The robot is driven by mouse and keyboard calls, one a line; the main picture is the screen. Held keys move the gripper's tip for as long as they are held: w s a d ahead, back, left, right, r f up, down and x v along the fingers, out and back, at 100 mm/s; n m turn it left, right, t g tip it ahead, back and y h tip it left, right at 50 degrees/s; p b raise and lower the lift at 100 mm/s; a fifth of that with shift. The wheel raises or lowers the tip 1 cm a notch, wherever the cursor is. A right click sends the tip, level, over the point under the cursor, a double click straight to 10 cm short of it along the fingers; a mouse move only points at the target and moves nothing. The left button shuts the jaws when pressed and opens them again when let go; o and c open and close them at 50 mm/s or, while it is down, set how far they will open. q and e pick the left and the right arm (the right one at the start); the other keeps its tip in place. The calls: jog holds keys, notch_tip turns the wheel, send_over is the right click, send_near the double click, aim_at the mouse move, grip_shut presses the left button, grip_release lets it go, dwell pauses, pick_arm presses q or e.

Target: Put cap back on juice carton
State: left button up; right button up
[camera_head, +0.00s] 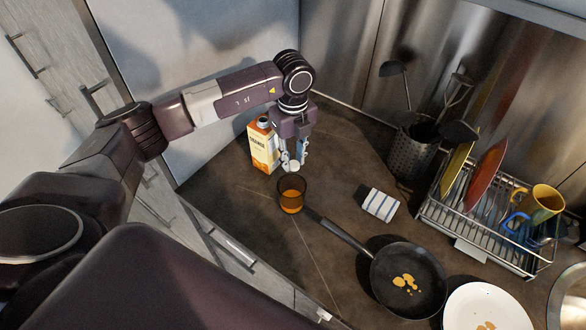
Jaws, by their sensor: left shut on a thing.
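The juice carton (263,150), white and orange with lettering on its side, stands upright on the dark counter at the back left. Its top is partly beside my left gripper. My left gripper (291,163) points down just right of the carton, apart from its top. It is shut on a small pale thing between its fingertips, which looks like the cap (294,166); the fingers partly hide it. My right gripper is not in view.
A glass with orange juice (291,196) stands just below my left gripper. A frying pan (425,297), a white plate (487,307), a striped cloth (381,204), a utensil holder (412,152) and a dish rack (470,232) with a yellow mug (541,202) lie to the right.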

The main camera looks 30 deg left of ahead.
aim_at(295, 167)
pick_arm(q)
notch_tip(295, 167, up, 15)
jog(key=b, duration=0.3)
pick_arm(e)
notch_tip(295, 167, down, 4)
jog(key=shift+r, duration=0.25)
pick_arm(q)
jog(key=shift+r, duration=0.1)
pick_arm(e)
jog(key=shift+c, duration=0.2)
pick_arm(q)
jog(key=s+d+n, duration=0.3)
jog(key=s+n, duration=0.3)
jog(key=n, duration=0.6)
jog(key=s+d+f+n, duration=0.1)
jog(key=s+d+n, duration=0.3)
jog(key=n, duration=0.8)
jog(key=shift+s+d+f, duration=0.25)
jog(key=shift+s, duration=0.9)
